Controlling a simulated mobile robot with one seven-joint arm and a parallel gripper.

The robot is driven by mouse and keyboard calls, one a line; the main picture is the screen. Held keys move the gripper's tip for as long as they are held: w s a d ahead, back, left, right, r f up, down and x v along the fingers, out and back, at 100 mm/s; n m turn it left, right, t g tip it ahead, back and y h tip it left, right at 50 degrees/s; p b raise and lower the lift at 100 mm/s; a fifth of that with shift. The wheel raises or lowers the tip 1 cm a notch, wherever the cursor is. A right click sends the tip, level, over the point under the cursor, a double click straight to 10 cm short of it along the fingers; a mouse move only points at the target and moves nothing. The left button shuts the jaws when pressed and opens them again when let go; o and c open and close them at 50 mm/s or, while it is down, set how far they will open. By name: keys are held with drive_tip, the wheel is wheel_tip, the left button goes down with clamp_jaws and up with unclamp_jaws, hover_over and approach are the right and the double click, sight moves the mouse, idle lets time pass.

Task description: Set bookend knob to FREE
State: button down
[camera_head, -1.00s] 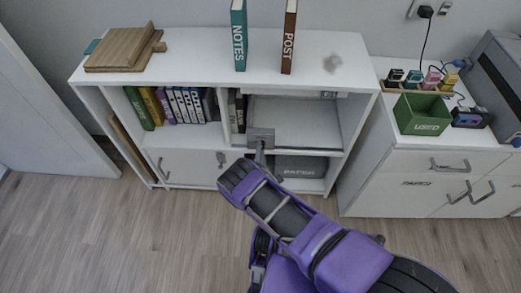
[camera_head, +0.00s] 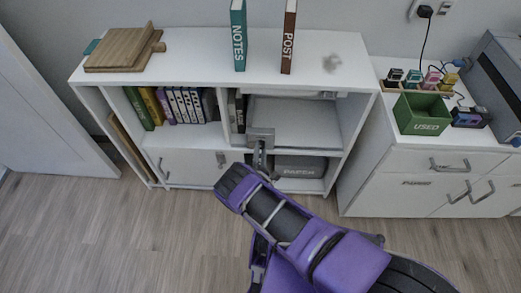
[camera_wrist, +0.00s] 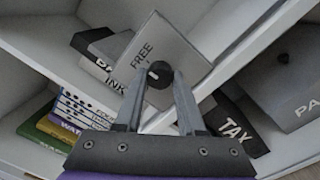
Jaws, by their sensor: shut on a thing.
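The bookend (camera_wrist: 178,58) is a grey plate tilted in the wrist view, with the word FREE printed near its upper left edge. The knob (camera_wrist: 159,73) is a dark round piece with a light mark, on the bookend's lower part. My gripper (camera_wrist: 158,80) is shut on the knob, one finger on each side of it. In the head view the bookend (camera_head: 262,135) stands on the middle shelf, at the left of the right-hand compartment. My gripper (camera_head: 260,156) reaches it from the front; its fingertips are too small to make out there.
Books marked INK (camera_wrist: 112,75) and TAX (camera_wrist: 232,123) lie close by the bookend. A grey PAPER box (camera_head: 300,168) sits in the compartment below. Upright NOTES (camera_head: 239,38) and POST (camera_head: 289,38) books stand on top. The floor (camera_head: 100,230) in front is clear.

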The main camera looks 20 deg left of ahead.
drive_tip(key=shift+r, duration=0.1)
drive_tip(key=c, duration=0.5)
unclamp_jaws()
drive_tip(key=p+v, duration=0.1)
drive_tip(key=v, duration=1.1)
